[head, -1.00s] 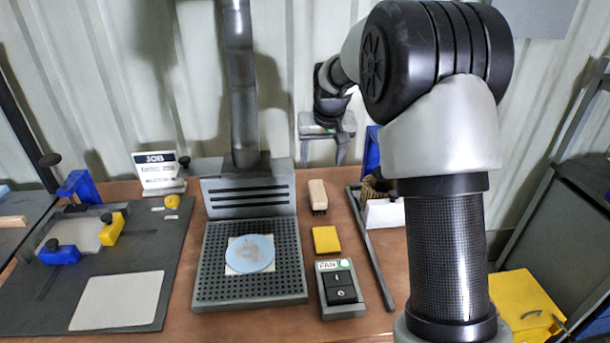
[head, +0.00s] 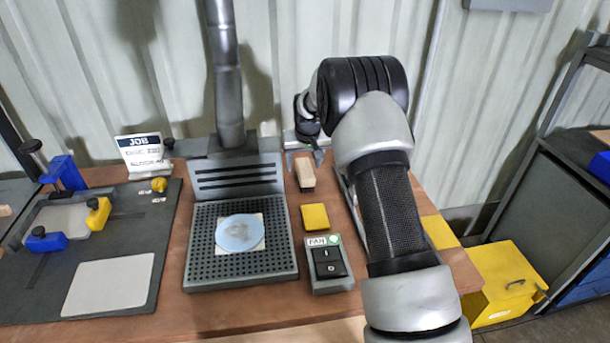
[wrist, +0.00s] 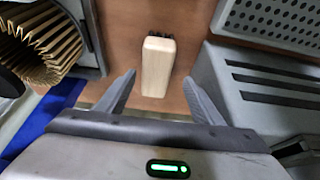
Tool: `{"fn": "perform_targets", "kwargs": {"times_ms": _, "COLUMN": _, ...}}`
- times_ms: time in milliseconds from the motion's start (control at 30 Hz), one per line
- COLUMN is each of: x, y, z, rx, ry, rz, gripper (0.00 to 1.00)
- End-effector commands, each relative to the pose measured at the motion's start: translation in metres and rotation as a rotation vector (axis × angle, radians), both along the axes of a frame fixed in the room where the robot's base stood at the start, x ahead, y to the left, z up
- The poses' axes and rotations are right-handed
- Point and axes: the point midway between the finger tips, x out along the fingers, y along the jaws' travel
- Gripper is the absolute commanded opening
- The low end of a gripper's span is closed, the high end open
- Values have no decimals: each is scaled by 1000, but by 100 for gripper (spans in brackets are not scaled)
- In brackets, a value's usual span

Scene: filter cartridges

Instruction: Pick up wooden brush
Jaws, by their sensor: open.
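The wooden brush (head: 305,173) is a pale wood block lying on the brown table, just right of the slotted grey box in the head view. In the wrist view the brush (wrist: 157,66) shows its light wooden back, with dark bristles at its far end. My gripper (wrist: 158,92) is open, its two grey fingers spread to the left and right of the brush's near end. I cannot tell how far above the brush they are. In the head view my gripper (head: 305,158) is at the back of the table, just behind the brush.
The slotted grey box (head: 238,176) and perforated tray (head: 205,262) stand left of the brush. A yellow block (head: 315,217) and the FAN switch box (head: 331,284) lie in front of it. A pleated filter cartridge (wrist: 40,42) stands in a grey holder on the other side.

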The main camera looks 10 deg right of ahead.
Motion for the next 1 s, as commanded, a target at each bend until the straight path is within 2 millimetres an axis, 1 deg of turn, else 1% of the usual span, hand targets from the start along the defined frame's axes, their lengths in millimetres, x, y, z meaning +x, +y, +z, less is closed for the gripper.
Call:
{"fn": "perform_targets", "kwargs": {"times_ms": 200, "x": 14, "y": -8, "z": -27, "rx": 0, "ry": 3, "rz": -2, "gripper": 61}}
{"fn": "perform_targets", "kwargs": {"times_ms": 300, "x": 19, "y": -8, "z": -39, "rx": 0, "ry": 2, "rz": -1, "gripper": 61}}
{"fn": "perform_targets", "kwargs": {"times_ms": 400, "x": 22, "y": -7, "z": -44, "rx": 0, "ry": 0, "rz": -1, "gripper": 61}}
{"fn": "perform_targets", "kwargs": {"times_ms": 1000, "x": 22, "y": -7, "z": -48, "rx": 0, "ry": 0, "rz": 0, "gripper": 61}}
